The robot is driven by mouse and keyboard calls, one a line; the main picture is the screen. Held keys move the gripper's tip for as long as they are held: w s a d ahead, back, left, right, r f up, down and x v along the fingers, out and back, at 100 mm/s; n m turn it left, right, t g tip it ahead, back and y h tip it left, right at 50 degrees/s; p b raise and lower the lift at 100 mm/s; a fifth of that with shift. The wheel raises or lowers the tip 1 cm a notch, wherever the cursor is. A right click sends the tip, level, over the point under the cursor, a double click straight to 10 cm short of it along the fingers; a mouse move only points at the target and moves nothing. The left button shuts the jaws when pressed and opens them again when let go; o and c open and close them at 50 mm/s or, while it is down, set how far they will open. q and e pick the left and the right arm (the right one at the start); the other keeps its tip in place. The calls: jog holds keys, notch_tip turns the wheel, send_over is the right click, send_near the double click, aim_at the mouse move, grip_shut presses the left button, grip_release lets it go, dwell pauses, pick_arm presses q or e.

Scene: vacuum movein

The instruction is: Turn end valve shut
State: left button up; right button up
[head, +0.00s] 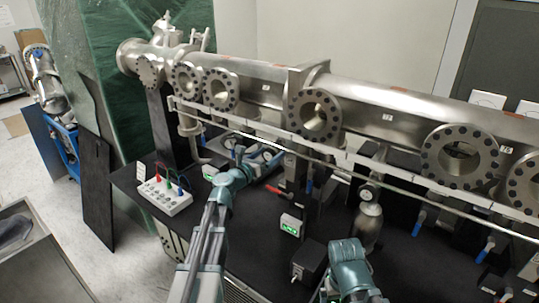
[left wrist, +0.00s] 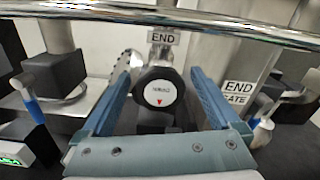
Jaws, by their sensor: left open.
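The end valve's round knob (left wrist: 160,93), dark with a white face and a red triangle, sits under a label reading END (left wrist: 163,38) in the left wrist view. My left gripper (left wrist: 160,76) is open, with one blue finger on each side of the knob. I see gaps between the fingers and the knob and cannot tell any contact. In the head view my left gripper (head: 260,153) is at the left part of the bench, below the large pipe, and hides much of the valve. My right gripper (head: 346,254) is low in the head view; its fingers do not show clearly.
A long steel pipe (head: 385,120) with round flanges runs above the bench. A rail (head: 290,147) crosses in front of it. A white box with coloured plugs (head: 165,197) stands left. An END GATE label (left wrist: 238,93) and a blue-handled lever (left wrist: 262,132) are right of the knob.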

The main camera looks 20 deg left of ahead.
pick_arm(q)
jog(key=c, duration=1.4)
